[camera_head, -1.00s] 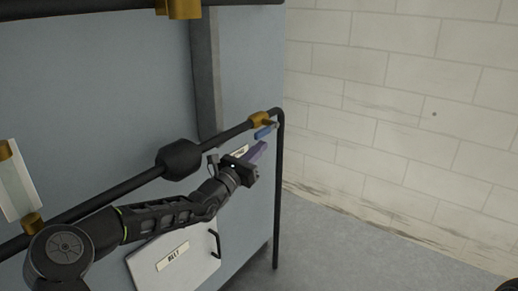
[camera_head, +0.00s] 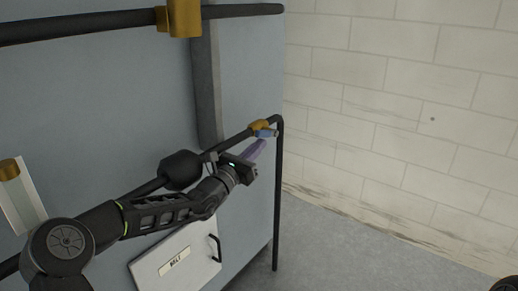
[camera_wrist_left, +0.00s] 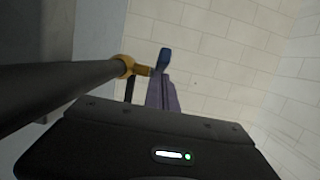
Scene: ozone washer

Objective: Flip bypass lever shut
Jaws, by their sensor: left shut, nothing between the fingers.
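The bypass lever (camera_head: 266,133) is a small blue handle on a brass valve (camera_head: 257,126), fitted on the black pipe near its right-hand bend. In the left wrist view the blue lever (camera_wrist_left: 164,59) stands just beyond my fingertips, with the brass valve (camera_wrist_left: 127,66) to its left. My left gripper (camera_head: 261,143) has purple fingers, shut and empty, with the tips just below the lever. The fingers also show in the left wrist view (camera_wrist_left: 161,78). I cannot tell whether they touch the lever. My right gripper does not show.
The black pipe (camera_head: 148,187) runs along the blue-grey cabinet (camera_head: 110,95), passing a thick black fitting (camera_head: 181,170) beside my left arm. A white panel marked "BELT" (camera_head: 176,262) with a black handle is below.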

